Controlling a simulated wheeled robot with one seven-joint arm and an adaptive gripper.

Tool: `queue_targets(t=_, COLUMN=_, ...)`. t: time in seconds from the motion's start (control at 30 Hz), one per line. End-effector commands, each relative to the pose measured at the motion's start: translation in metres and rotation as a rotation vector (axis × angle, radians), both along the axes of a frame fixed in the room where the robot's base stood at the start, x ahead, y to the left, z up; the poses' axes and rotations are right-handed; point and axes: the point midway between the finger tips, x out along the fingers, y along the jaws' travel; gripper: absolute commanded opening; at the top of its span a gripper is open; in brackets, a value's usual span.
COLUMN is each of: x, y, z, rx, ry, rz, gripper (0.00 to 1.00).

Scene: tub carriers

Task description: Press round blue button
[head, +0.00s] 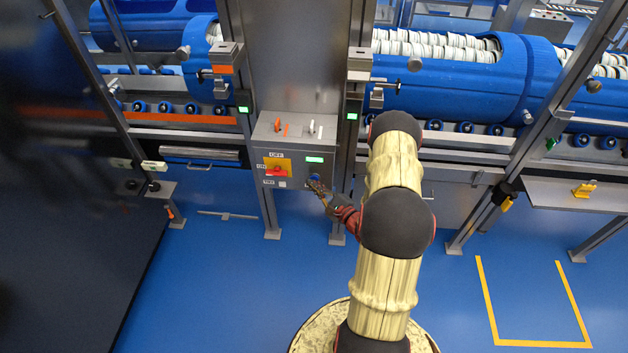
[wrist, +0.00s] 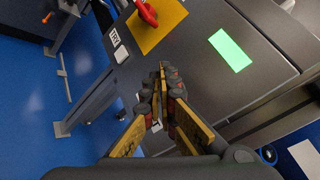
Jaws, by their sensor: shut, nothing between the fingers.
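The round blue button (head: 315,177) is on the front of a grey control box (head: 300,148), below a lit green label (head: 314,160). Only a small part of it shows in the head view, just above my fingertips. In the wrist view my fingers hide the button. My gripper (head: 318,188) is shut and empty, its fingertips at the box front by the button. I cannot tell whether they touch it. In the wrist view the gripper (wrist: 162,78) has its fingertips together against the grey panel, with the green label (wrist: 230,50) up to the right.
A red rotary switch (head: 277,171) on a yellow plate is left of the button, with a white square button (head: 282,184) below it. Orange and white levers stand on the box top. Metal posts flank the box. Blue tub carriers (head: 450,75) line the back. Blue floor (head: 235,270) is clear.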

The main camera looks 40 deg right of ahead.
Motion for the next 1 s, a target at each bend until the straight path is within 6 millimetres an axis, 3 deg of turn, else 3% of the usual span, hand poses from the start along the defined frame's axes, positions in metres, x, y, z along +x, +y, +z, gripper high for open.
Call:
queue_targets(t=0.37, x=-0.004, y=0.005, z=-0.001, rx=0.002, ry=0.001, rz=0.0, gripper=0.0)
queue_targets(t=1.0, x=-0.039, y=0.046, z=-0.001, rx=0.002, ry=0.001, rz=0.0, gripper=0.0)
